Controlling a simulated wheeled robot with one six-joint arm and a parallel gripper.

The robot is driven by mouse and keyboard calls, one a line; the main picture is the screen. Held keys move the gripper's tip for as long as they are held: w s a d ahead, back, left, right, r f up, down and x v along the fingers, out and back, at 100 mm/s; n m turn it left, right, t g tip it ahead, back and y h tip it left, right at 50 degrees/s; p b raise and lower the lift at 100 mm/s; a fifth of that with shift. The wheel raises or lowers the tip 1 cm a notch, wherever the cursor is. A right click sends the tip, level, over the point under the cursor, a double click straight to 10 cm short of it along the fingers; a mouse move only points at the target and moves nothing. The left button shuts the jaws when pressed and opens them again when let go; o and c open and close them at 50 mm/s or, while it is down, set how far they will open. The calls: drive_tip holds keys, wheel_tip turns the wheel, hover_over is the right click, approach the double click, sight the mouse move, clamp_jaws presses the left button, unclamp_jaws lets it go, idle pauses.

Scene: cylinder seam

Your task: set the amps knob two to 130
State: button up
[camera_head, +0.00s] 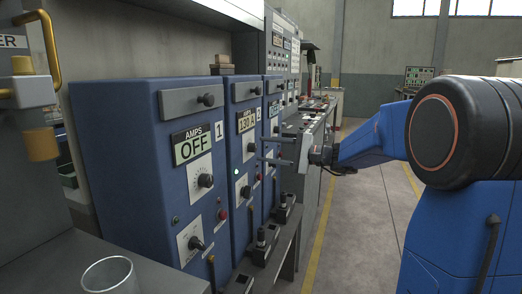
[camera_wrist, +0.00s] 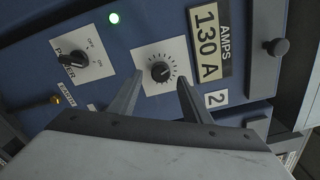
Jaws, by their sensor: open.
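The amps knob two (camera_wrist: 160,72) is a black dial on a white scale plate on blue cabinet 2. In the wrist view the amps display (camera_wrist: 207,42) beside it reads 130 A. The display also shows in the head view (camera_head: 246,121). My gripper (camera_wrist: 158,80) is open, with one finger on each side of the knob in the wrist picture. I cannot tell whether the fingers touch it. In the head view my gripper (camera_head: 262,149) reaches in from the right toward cabinet 2 (camera_head: 245,180).
A green light (camera_wrist: 114,18) is lit and a power knob (camera_wrist: 72,60) sits beside it. Cabinet 1 (camera_head: 130,150) stands nearer, its display (camera_head: 192,145) reading OFF. A glass (camera_head: 108,274) stands on the near bench. The floor (camera_head: 355,230) right of the cabinets is clear.

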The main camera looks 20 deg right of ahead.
drive_tip(key=v, duration=1.4)
drive_tip(key=shift+d, duration=0.2)
drive_tip(key=shift+s+a, duration=0.1)
drive_tip(key=shift+s, duration=0.1)
drive_tip(key=s+a+f+n+g+h, duration=0.25)
drive_tip(key=s+a+f, duration=0.25)
drive_tip(key=s+a, duration=0.25)
drive_tip(key=s+a+f+n+g+h, duration=0.2)
drive_tip(key=s+a+f+g, duration=0.2)
drive_tip(key=s+a+f, duration=0.3)
drive_tip(key=s+d+f+n+h, duration=0.3)
drive_tip(key=s+f+h, duration=0.1)
drive_tip(key=s, duration=0.5)
drive_tip(key=s+d+f+n+h, duration=0.4)
drive_tip(key=s+f+h, duration=0.1)
drive_tip(key=s, duration=0.4)
drive_tip(key=shift+s+d+f+t+h, duration=0.25)
drive_tip(key=shift+s+t+h, duration=0.1)
drive_tip(key=shift+h, duration=0.2)
drive_tip(key=shift+n, duration=0.25)
